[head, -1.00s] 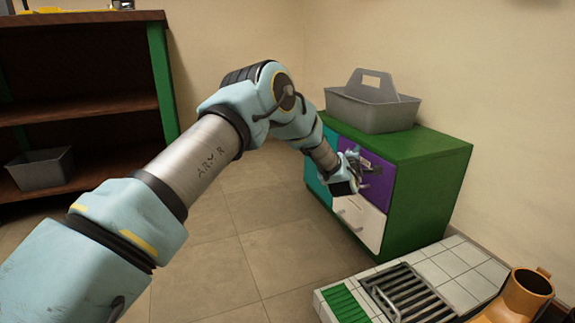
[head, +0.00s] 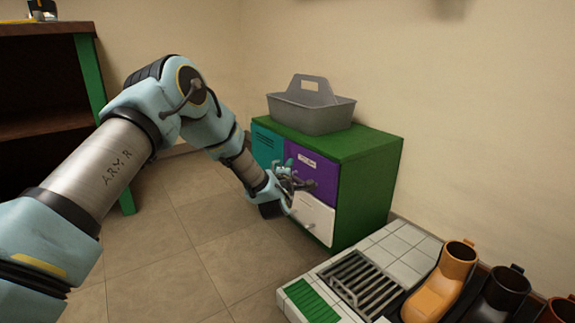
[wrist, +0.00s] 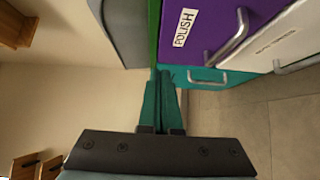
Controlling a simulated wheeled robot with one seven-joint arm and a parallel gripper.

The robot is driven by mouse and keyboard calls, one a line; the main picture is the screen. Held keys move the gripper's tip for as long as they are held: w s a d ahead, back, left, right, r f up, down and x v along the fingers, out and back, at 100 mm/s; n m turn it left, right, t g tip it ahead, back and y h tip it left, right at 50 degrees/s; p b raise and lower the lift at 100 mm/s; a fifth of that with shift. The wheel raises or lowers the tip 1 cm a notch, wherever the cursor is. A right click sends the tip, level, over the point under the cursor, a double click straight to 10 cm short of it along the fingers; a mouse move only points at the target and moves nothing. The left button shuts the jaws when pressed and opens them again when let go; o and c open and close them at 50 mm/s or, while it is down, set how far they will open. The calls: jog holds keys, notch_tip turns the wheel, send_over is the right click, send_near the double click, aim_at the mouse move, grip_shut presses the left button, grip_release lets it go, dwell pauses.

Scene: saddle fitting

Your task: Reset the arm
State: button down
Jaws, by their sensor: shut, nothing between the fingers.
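My gripper (head: 284,181) is in front of the green cabinet (head: 352,186), by its purple drawer, in the head view. In the wrist view my gripper (wrist: 161,78) has its two teal fingers together with nothing between them. The purple drawer (wrist: 205,22) carries a label reading POLISH and a metal handle. A white drawer (wrist: 290,35) lies beside it, and a teal drawer (wrist: 225,76) also shows. The drawers look closed. I cannot tell whether my fingertips touch the cabinet.
A grey caddy (head: 312,112) stands on the cabinet. At lower right is a tiled platform (head: 392,243) with a metal grate (head: 364,284) and several boots, one of them orange (head: 440,288). A dark shelf (head: 45,95) stands at left. The floor (head: 185,235) between is clear.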

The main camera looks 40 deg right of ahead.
jog(key=shift+p+v, duration=0.35)
jog(key=shift+v, duration=1.1)
jog(key=w+a+r+m+g+y+p, duration=0.1)
jog(key=w+a+r+m+y+p, duration=0.15)
jog(key=w+a, duration=0.35)
jog(key=w+a+r+m+g+y+p, duration=0.1)
jog(key=w+a+r+m+y, duration=0.2)
jog(key=a, duration=0.6)
jog(key=w+a+r+m+g+y+p, duration=0.1)
jog(key=a+r+y, duration=0.1)
jog(key=a, duration=0.7)
jog(key=w+a+r+m+y+p, duration=0.1)
jog(key=a+r+p, duration=0.1)
jog(key=a, duration=0.6)
jog(key=s+a+r+g+y+p, duration=0.1)
jog(key=s+a+r+g+y, duration=0.1)
jog(key=s+a, duration=0.6)
jog(key=s+a+r+m+g+y+p, duration=0.1)
jog(key=s+a+r+g+y+p, duration=0.2)
jog(key=a, duration=0.9)
jog(key=s+a+r+g+y, duration=0.1)
jog(key=s+a+r, duration=0.1)
jog(key=s+a, duration=0.65)
notch_tip(320, 180, up, 38)
jog(key=a+p, duration=0.1)
jog(key=p, duration=3.7)
jog(key=shift+w+a, duration=0.25)
jog(key=shift+w, duration=0.25)
